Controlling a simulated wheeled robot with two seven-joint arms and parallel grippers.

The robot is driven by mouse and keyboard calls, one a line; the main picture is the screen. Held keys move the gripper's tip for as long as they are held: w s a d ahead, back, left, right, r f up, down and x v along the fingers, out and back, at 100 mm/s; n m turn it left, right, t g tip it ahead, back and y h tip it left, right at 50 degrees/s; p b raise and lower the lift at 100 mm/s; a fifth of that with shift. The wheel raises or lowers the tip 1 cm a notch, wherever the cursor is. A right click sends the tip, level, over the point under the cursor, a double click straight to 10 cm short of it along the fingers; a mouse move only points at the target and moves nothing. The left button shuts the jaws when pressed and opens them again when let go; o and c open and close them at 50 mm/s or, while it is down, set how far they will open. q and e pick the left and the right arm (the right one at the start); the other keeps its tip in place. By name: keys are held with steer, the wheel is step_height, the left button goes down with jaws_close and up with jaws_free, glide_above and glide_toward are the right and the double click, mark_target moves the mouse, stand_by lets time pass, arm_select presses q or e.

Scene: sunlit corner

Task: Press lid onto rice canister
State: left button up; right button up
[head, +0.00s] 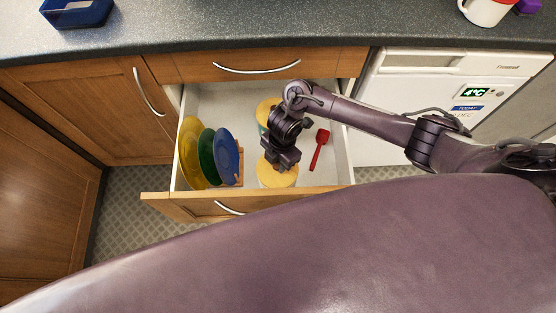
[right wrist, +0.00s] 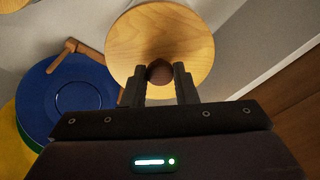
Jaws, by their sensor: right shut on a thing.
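A round wooden lid (head: 278,176) lies inside the open drawer, near its front panel. It also shows in the right wrist view (right wrist: 165,35), with a dark round knob (right wrist: 159,72) at its middle. My right gripper (right wrist: 159,88) is shut on this knob, pointing down into the drawer from above. In the head view my right gripper (head: 279,162) covers part of the lid. The canister below the lid is mostly hidden, so I cannot tell how the lid sits on it. A second canister with a wooden lid (head: 266,108) stands farther back in the drawer. My left gripper is not in view.
The open drawer (head: 349,165) also holds yellow, green and blue plates (head: 227,154) upright in a wooden rack on the left. A red scoop (head: 320,149) lies on the right. The dark countertop (head: 230,35) runs above, with a blue tray (head: 76,12) and a mug (head: 486,11).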

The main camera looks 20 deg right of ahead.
steer(key=shift+f, duration=0.45)
stand_by(0.9)
stand_by(0.6)
steer(key=o, duration=1.6)
steer(key=shift+c, duration=0.2)
steer(key=shift+r+p, duration=3.5)
steer(key=shift+p, duration=0.15)
